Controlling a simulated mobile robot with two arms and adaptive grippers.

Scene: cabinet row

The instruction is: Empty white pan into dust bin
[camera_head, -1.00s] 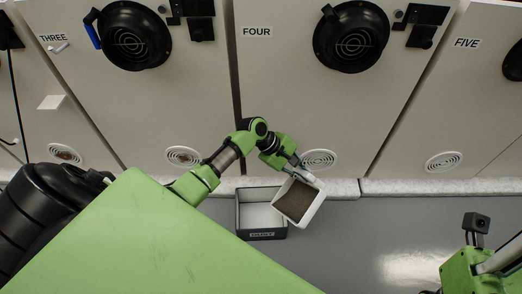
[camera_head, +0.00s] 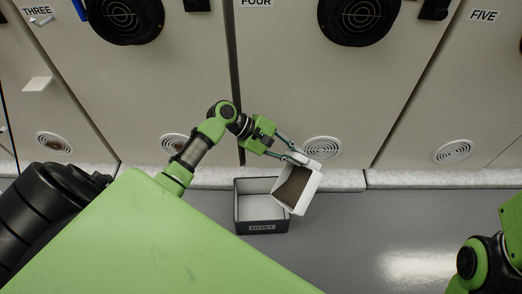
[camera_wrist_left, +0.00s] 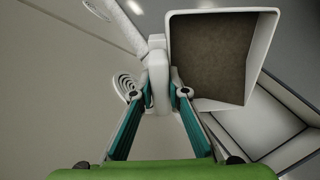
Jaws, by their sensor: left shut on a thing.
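The white pan (camera_head: 308,190) is a square tray with brown dust (camera_head: 293,185) inside. My left gripper (camera_head: 292,153) is shut on the pan's edge or handle; in the left wrist view the fingers (camera_wrist_left: 158,92) close on a white handle beside the pan (camera_wrist_left: 262,45). The pan is tilted, its opening facing the head camera. The dust bin (camera_head: 262,227) is a dark-rimmed open box on the floor, labelled DUST, with a pale interior. The pan hangs over or close to the bin's right side. The right gripper's fingers are not visible; only part of my right arm shows at lower right.
A row of beige cabinets (camera_head: 290,100) with black round vents (camera_head: 360,15) and small white grilles (camera_head: 321,147) stands behind. A pale ledge (camera_head: 420,180) runs along their foot. The grey floor (camera_head: 370,225) right of the bin is clear.

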